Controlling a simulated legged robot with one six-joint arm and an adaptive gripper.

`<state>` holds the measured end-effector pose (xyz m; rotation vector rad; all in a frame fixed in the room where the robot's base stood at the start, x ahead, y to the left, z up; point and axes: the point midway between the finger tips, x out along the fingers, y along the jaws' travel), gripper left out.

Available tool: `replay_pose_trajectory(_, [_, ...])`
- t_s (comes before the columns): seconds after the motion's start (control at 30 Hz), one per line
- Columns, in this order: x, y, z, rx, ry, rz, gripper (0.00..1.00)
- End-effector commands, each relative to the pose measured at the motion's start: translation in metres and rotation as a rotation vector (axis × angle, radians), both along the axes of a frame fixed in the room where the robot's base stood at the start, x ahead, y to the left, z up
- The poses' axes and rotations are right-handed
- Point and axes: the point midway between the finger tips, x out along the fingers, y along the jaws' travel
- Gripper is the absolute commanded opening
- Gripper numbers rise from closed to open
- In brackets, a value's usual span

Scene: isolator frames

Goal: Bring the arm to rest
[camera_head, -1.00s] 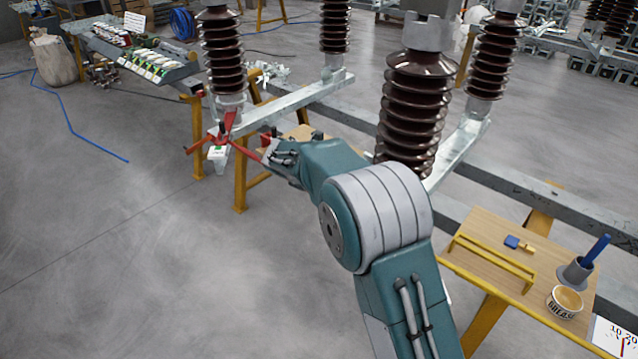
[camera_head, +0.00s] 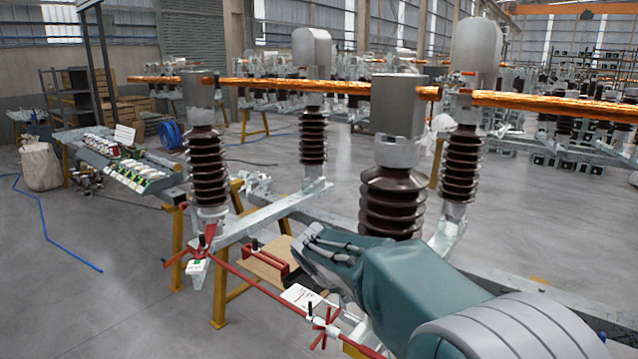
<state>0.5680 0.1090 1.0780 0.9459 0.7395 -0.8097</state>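My arm, teal with grey bands at a joint, reaches from the bottom right corner toward the middle of the head camera view. Its far end, where my gripper (camera_head: 312,250) would be, lies in front of the isolator frame, with dark and grey tube-like parts along it. I cannot make out the fingers or whether they hold anything. In the picture the arm overlaps the foot of the nearest brown insulator column (camera_head: 392,205). I cannot tell the gap between them.
Several brown insulator columns stand on grey beams, with copper bars (camera_head: 300,86) across their tops. A red rod (camera_head: 258,285) with handles runs along the frame's near side. A wooden board (camera_head: 262,266) sits behind it. A workbench (camera_head: 150,180) stands left.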

Motion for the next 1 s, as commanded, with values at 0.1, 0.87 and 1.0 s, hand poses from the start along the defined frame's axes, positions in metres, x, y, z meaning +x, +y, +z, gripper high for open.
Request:
replay_pose_trajectory(0.1, [-0.038,-0.028,0.024,0.136,-0.039,-0.195,0.53])
replay_pose_trajectory(0.87, [-0.286,-0.109,0.040,0.977,-0.214,-1.404,0.53])
replay_pose_trajectory(1.0, [-0.310,-0.109,0.030,1.072,-0.224,-1.542,0.53])
